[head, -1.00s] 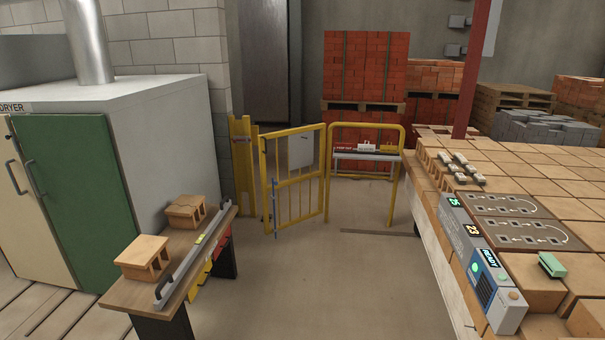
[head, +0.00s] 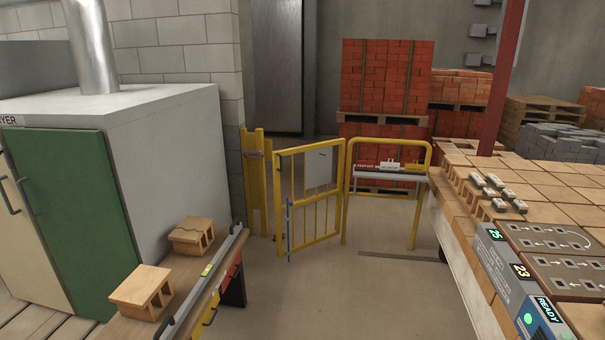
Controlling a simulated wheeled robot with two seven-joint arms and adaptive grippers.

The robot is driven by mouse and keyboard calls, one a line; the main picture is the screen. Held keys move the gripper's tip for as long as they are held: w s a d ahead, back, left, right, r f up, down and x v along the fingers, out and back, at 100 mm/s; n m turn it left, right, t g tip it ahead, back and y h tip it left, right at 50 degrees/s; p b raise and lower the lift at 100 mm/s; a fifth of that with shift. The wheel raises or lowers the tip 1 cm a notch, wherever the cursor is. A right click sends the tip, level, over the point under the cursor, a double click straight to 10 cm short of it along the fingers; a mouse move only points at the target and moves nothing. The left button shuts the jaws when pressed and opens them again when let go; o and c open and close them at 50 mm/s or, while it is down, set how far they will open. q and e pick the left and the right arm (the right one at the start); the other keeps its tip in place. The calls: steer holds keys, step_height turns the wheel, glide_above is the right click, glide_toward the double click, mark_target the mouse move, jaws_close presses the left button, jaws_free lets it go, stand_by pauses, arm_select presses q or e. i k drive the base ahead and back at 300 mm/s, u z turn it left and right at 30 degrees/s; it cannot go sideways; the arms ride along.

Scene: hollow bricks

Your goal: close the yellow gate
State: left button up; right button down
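The yellow gate (head: 311,196) stands ajar in the middle of the head view. It is a barred frame with a pale plate (head: 319,169) on its upper part and a blue upright handle (head: 289,230) on its left edge. Its right edge meets a yellow rail (head: 388,146). A gap separates its free left edge from the yellow post (head: 256,190) by the wall. Neither of my grippers is in view.
A bench (head: 134,325) with two hollow bricks (head: 141,289) and a long level stands at the lower left, before the dryer (head: 157,130). A brick-topped table with a control panel (head: 511,278) fills the right. Bare floor (head: 335,300) lies between them.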

mark_target(316, 163)
steer(key=z, duration=0.6)
steer(key=i, duration=3.8)
steer(key=u, duration=1.4)
steer(key=i, duration=1)
steer(key=u, duration=0.5)
